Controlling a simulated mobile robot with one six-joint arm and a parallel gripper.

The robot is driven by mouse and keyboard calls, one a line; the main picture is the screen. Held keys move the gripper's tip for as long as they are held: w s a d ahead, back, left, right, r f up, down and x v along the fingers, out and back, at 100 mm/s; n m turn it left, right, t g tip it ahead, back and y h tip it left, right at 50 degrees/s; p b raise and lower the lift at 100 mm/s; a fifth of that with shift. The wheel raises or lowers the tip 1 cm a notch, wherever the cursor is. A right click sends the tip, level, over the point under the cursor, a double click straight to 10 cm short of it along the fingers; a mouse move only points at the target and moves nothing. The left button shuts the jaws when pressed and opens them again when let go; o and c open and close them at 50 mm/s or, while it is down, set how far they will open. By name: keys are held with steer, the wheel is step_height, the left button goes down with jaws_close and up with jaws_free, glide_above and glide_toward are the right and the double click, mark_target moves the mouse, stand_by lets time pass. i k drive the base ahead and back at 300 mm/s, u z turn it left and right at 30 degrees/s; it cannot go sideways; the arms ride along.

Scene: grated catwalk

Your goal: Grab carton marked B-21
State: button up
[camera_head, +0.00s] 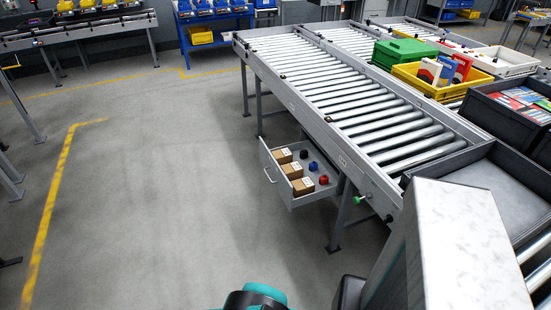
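Three small brown cartons lie in a row along the left side of an open grey drawer (264,160) under the roller conveyor: a far carton (282,156), a middle carton (292,171) and a near carton (303,187). Each seems to bear a pale label, too small to read, so I cannot tell which is B-21. To their right in the drawer are a dark round piece (303,154), a blue one (313,166) and a red one (323,180). My gripper is not in view; a teal and black part at the bottom edge seems to be my arm.
The roller conveyor (350,95) stands above and right of the drawer, its legs beside it. A green crate (402,52), a yellow crate (432,88) and a black crate (500,122) stand on the right. Open grey floor (170,190) lies left of the drawer.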

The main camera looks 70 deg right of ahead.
mark_target(284, 156)
steer(key=i, duration=0.9)
steer(key=u, duration=1.45)
steer(key=k, duration=0.1)
steer(key=z, duration=3.55)
steer(key=i, duration=1)
steer(key=z, duration=0.05)
